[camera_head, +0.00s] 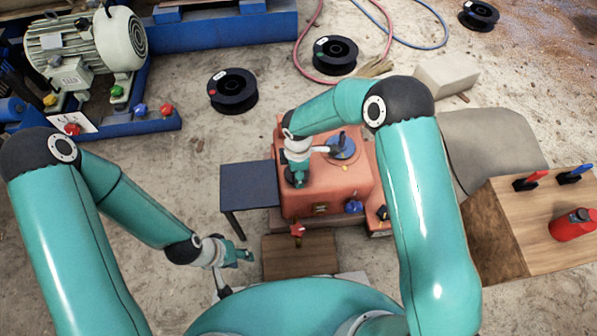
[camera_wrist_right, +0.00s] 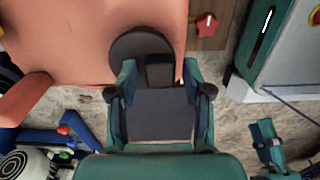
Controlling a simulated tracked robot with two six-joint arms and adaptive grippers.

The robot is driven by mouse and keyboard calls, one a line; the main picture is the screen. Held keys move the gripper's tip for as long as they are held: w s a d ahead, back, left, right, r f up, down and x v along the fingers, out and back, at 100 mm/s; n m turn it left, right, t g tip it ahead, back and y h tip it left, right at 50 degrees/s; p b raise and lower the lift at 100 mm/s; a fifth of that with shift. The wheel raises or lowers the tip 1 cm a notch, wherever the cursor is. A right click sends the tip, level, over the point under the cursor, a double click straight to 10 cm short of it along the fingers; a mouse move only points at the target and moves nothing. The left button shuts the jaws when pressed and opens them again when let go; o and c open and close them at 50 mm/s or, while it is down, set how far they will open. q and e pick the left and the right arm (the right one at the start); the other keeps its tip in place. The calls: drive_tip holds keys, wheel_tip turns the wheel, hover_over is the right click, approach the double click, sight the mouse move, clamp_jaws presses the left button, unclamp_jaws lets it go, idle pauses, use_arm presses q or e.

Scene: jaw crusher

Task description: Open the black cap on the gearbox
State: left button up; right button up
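The orange-red gearbox (camera_head: 345,187) stands at the centre of the head view and fills the upper left of the right wrist view (camera_wrist_right: 70,45). My right gripper (camera_head: 299,180) is over its left part, pointing down. In the right wrist view a dark round cap with a raised block (camera_wrist_right: 160,70) lies at the gearbox edge. The fingers of my right gripper (camera_wrist_right: 159,82) stand either side of that block, with small gaps visible, so it looks open. In the head view the gripper hides the cap. My left gripper (camera_head: 243,256) hangs empty and open, lower left of the gearbox.
A blue round fitting (camera_head: 341,147) and a blue knob (camera_head: 353,207) are on the gearbox. A red star knob (camera_head: 297,230) is in front. A dark blue table (camera_head: 250,187) stands left. A wooden box (camera_head: 520,225) with a red bottle (camera_head: 572,225) is at right.

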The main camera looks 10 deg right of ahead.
clamp_jaws()
